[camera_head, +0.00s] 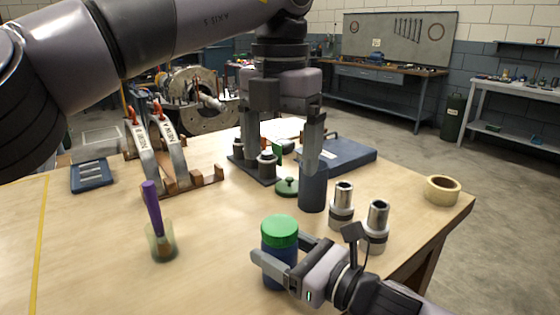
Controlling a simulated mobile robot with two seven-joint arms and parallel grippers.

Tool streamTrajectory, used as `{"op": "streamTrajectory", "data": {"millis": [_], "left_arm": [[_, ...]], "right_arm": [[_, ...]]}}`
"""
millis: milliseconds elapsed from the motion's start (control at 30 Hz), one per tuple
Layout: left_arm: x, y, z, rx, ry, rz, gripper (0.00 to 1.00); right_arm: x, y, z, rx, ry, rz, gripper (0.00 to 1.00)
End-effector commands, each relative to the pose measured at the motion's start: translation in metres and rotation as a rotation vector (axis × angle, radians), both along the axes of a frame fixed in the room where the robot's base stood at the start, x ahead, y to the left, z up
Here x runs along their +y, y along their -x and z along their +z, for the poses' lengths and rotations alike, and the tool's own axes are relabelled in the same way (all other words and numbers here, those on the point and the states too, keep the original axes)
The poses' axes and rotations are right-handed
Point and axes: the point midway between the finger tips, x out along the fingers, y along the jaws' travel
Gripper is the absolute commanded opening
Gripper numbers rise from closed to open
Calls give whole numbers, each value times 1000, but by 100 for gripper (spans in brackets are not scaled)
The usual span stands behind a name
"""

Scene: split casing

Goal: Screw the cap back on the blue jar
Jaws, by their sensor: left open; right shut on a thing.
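A blue jar (279,273) stands upright near the front of the table with a bright green cap (279,231) on top. The cap looks level; I cannot tell how tightly it sits. My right gripper (283,256) is shut on the jar's body just below the cap, one finger across its front. My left gripper (282,168) points down farther back, open and clear of the cap. Its right finger overlaps a dark blue cylinder (313,193) in the picture; I cannot tell whether they touch. A flat dark green lid (287,187) lies beside that cylinder.
Two metal sockets (342,205) (378,222) stand right of the jar. A tape roll (442,190) lies near the right edge. A cup (161,241) with a purple-handled brush stands left. A blue case (338,154) and clamps on a wooden stand (173,187) are behind.

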Motion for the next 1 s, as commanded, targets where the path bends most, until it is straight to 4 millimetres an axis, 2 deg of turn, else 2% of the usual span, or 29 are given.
{"op": "streamTrajectory", "data": {"millis": [267,300,400,767,1000], "left_arm": [[0,0,1,0,0,0,90],[0,0,1,0,0,0,90],[0,0,1,0,0,0,90],[0,0,0,0,0,0,90],[0,0,-3,0,0,0,90]], "right_arm": [[0,0,-1,3,1,0,0],[0,0,-1,3,1,0,71],[0,0,-1,3,0,0,98],[-3,2,-1,1,1,-1,98],[-26,20,-2,1,3,-2,98]]}}
